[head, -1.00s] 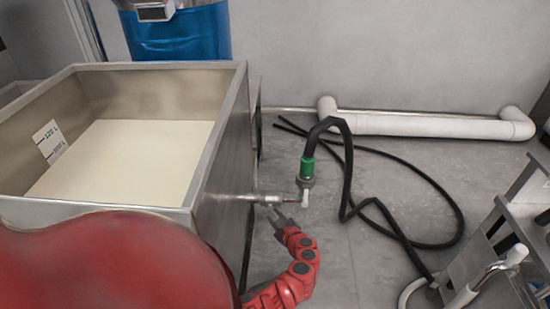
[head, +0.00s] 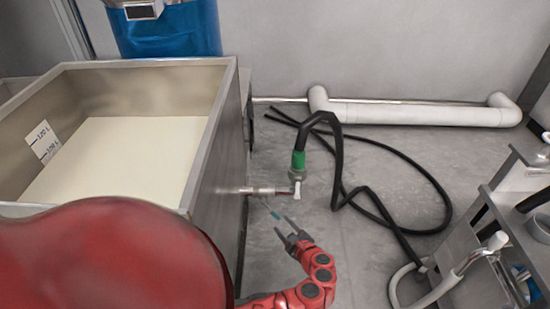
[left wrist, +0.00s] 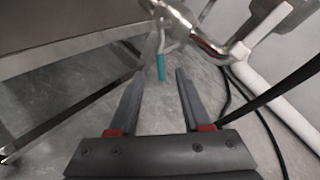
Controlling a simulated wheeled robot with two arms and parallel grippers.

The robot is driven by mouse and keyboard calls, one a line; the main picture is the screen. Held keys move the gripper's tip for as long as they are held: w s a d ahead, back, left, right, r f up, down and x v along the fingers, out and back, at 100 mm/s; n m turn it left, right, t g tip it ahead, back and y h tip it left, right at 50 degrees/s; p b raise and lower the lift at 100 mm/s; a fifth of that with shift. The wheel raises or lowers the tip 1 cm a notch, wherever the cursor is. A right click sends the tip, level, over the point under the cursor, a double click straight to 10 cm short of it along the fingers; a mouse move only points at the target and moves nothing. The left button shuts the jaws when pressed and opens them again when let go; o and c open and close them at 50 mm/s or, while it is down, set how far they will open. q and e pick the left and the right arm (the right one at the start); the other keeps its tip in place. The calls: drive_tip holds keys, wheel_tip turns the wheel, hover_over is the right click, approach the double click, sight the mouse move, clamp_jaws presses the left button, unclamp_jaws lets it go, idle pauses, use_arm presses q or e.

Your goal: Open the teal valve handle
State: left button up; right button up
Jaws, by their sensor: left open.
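The teal valve handle (head: 274,213) hangs below the metal outlet pipe (head: 258,191) on the side of the steel tank. In the left wrist view the teal handle (left wrist: 161,67) points down from the pipe fitting, and it appears between the fingertips. My left gripper (head: 285,225) is open and empty, just below and to the right of the handle in the head view. Its two fingers (left wrist: 160,76) are spread either side of the handle's line in the wrist view, with no contact visible. My right gripper is not in view.
The steel tank (head: 226,120) holds pale material. A green-collared black hose (head: 298,160) joins the outlet pipe and loops over the floor. A white pipe (head: 410,114) runs along the wall. A metal frame (head: 490,225) stands at right.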

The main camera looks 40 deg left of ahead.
use_arm(q)
drive_tip(key=v, duration=0.5)
drive_tip(key=shift+p, duration=0.3)
